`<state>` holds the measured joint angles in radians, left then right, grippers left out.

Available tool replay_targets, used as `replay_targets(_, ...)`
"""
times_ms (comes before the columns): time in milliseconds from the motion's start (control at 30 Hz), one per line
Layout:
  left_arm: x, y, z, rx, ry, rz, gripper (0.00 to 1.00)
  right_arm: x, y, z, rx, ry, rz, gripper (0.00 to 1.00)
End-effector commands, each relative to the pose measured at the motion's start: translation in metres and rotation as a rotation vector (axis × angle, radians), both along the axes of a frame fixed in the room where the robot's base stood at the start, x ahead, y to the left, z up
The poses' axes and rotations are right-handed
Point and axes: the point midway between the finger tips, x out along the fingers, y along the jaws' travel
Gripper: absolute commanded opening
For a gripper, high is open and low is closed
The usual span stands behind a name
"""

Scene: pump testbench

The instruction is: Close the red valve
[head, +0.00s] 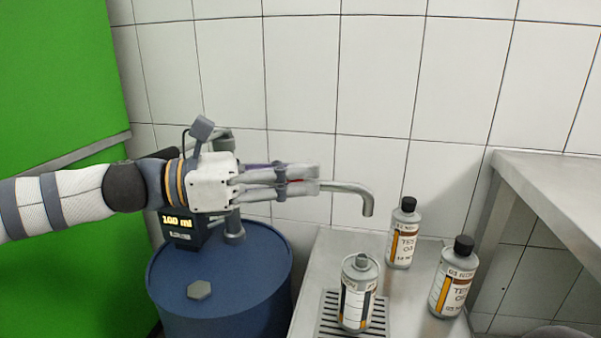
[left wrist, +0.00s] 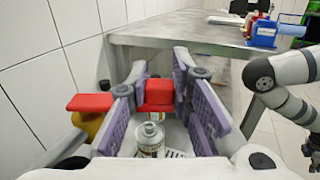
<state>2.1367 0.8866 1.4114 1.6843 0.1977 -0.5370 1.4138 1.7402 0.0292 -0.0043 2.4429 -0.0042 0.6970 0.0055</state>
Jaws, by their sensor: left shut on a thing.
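The red valve handle (left wrist: 158,92) shows in the left wrist view as a red piece between the purple-padded fingers, with a second red piece (left wrist: 90,102) to their left, above a brass-coloured part. In the head view only a red sliver (head: 296,181) shows between the fingers; the rest is hidden. My left gripper (head: 312,178) comes in from the left in front of the pipe and is shut on the red handle; its fingers also show in the left wrist view (left wrist: 160,105). The curved metal spout (head: 366,198) extends right of the fingertips. My right arm shows at the right of the left wrist view; its fingers are unclear.
A grey can (head: 357,290) stands on the drain grate below the spout. Two black-capped bottles (head: 403,238) (head: 452,280) stand to its right on the metal bench (head: 330,250). A blue drum (head: 220,275) stands left, with a display (head: 180,225) reading 100 ml above it.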

Motion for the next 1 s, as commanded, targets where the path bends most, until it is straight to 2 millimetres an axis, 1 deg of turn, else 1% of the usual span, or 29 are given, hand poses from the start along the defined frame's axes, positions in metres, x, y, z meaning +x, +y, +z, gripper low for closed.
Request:
replay_targets(67,0.000,0.000,0.000,0.002,-0.003,0.002,0.00,0.000,0.000,0.000,0.000,0.000,0.000,0.00)
replay_targets(100,0.000,0.000,0.000,0.002,-0.003,0.002,0.22,0.000,0.000,0.000,0.000,0.000,0.000,0.00)
replay_targets(200,0.000,0.000,0.000,0.001,-0.002,0.002,0.41,0.000,0.000,0.000,0.000,0.000,0.000,0.00)
replay_targets(467,0.000,0.000,0.000,0.001,0.000,0.001,0.41,0.000,0.000,0.000,0.000,0.000,0.000,0.00)
replay_targets(567,-0.001,0.008,0.000,0.001,-0.001,0.004,0.41,0.000,0.000,0.000,0.000,0.000,0.000,0.00)
replay_targets(667,-0.006,0.031,0.000,0.000,-0.001,0.008,0.41,0.000,0.000,0.000,0.000,0.000,0.000,0.00)
replay_targets(800,-0.016,0.069,0.000,0.001,-0.002,0.008,0.41,0.000,0.000,0.000,0.000,0.000,0.000,0.00)
replay_targets(900,-0.022,0.092,0.001,0.000,-0.002,0.007,0.41,0.000,0.000,0.000,0.000,0.000,0.000,0.00)
replay_targets(1000,-0.027,0.107,0.001,0.000,-0.002,0.004,0.41,0.000,0.000,0.000,0.000,0.000,0.000,0.00)
